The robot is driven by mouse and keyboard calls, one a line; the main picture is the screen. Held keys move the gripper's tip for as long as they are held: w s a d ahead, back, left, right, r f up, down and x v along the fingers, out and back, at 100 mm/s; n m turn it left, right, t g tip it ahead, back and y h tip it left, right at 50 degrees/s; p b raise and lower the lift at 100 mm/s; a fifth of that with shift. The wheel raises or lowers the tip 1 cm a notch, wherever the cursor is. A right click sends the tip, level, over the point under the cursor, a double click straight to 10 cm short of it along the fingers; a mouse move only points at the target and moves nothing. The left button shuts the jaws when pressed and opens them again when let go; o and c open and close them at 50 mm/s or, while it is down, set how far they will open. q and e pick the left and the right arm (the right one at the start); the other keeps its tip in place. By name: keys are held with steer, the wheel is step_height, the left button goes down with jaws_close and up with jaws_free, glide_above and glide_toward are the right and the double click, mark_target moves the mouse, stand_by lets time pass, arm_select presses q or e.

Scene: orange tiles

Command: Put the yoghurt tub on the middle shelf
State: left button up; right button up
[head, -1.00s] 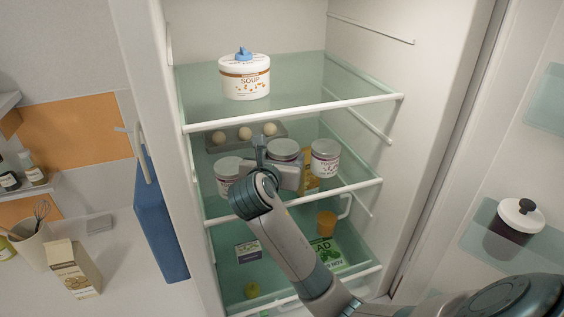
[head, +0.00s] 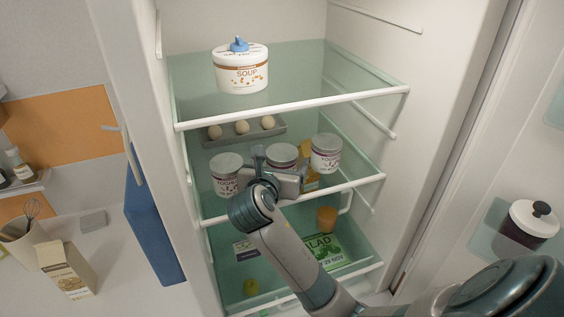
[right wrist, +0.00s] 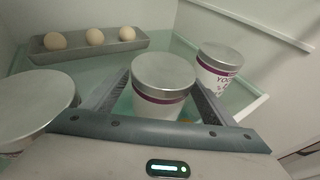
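A white yoghurt tub (head: 282,155) with a grey lid and purple band stands upright on the middle shelf (head: 350,185), between two similar tubs. My right gripper (head: 268,168) reaches in from the front at this tub. In the right wrist view the same tub (right wrist: 162,88) is between the two spread fingers, with a gap showing beside it, so the gripper looks open around it. The tub's base is hidden by the gripper. My left gripper is not in view.
A yoghurt tub (head: 226,172) stands close on the left and another (head: 326,152) on the right. An egg tray (head: 243,130) lies behind. A soup tub (head: 240,70) stands on the upper shelf. An orange container (head: 327,218) and a salad pack (head: 325,250) are below.

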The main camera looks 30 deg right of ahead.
steer(key=shift+a+r, duration=0.1)
steer(key=shift+r, duration=0.1)
steer(key=shift+s+a+r, duration=0.1)
steer(key=shift+s+a, duration=0.15)
steer(key=shift+a, duration=0.05)
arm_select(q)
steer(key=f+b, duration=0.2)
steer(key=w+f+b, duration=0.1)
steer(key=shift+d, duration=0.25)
arm_select(e)
steer(key=v, duration=1.1)
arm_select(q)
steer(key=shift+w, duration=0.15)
arm_select(e)
steer(key=shift+s+a, duration=0.1)
